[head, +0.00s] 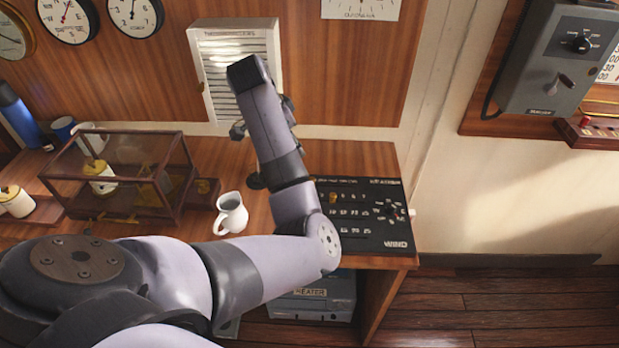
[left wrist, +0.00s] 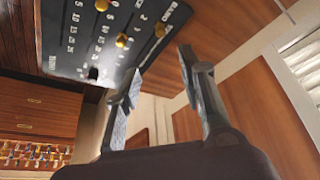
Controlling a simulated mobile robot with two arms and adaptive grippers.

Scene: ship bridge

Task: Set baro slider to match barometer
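A black panel (head: 366,232) marked WIND lies at the right end of the wooden desk, with white numbers, a round dial and a gold knob (head: 333,197). My left forearm covers its left part. In the left wrist view, a black panel (left wrist: 62,40) with white numbers and several gold knobs shows at upper left. My left gripper (left wrist: 160,68) is open and empty, its fingers apart from the knobs. In the head view it is mostly hidden behind my arm. Round gauges (head: 68,18) hang at upper left; I cannot tell which is the barometer. My right gripper is out of view.
A white jug (head: 231,213) and a glass-sided case (head: 113,140) stand on the desk left of the panel. A white louvred box (head: 215,75) is on the wall behind my arm. A grey control box (head: 558,60) hangs at right. Floor right of the desk is clear.

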